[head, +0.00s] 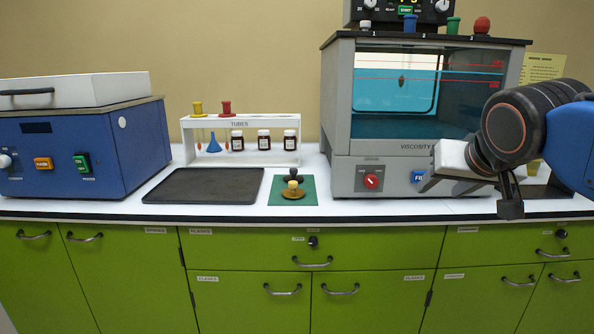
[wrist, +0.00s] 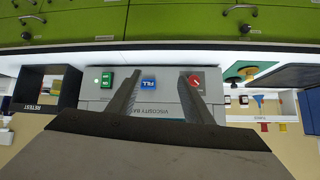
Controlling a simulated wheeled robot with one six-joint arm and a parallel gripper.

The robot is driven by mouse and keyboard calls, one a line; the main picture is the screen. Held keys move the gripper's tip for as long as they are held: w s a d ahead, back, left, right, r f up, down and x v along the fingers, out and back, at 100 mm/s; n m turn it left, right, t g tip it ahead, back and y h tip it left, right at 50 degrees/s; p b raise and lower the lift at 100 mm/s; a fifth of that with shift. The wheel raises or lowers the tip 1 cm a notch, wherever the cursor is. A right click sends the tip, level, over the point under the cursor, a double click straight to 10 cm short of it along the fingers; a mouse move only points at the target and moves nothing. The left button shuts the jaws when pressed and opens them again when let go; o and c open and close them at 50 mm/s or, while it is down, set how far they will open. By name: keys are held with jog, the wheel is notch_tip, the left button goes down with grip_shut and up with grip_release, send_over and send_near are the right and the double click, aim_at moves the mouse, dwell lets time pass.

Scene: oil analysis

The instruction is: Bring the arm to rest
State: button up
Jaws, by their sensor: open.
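My arm comes in from the right in the head view. My gripper (head: 468,197) is in front of the right part of the viscosity bath (head: 343,110), above the bench's front edge. In the wrist view my gripper (wrist: 161,82) has its two fingers spread apart with nothing between them. Beyond them the bath's front panel shows a green button (wrist: 106,78), a blue FILL button (wrist: 149,83) and a red dial (wrist: 195,81). I cannot tell the exact gap between fingers and panel. The arm hides the bath's right side in the head view.
A blue heater-like box (head: 85,150) stands at the left. A white tube rack (head: 240,123) with bottles stands at the back. A black tray (head: 203,186) and a green mat (head: 293,198) with a brass-coloured piece lie in front. A RETEST box (wrist: 45,88) is beside the bath.

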jog(key=s+f+g, duration=0.1)
jog(key=s+f, duration=0.4)
jog(key=f, duration=0.3)
jog(key=s+f+n+g, duration=0.1)
jog(key=s+f+g, duration=0.1)
jog(key=s+f, duration=0.3)
jog(key=s+f+n+g, duration=0.1)
jog(key=s+f, duration=0.4)
jog(key=f, duration=0.7)
jog(key=shift+s+d+g+y, duration=0.25)
jog(key=shift+g+y, duration=0.15)
jog(key=shift+g, duration=0.1)
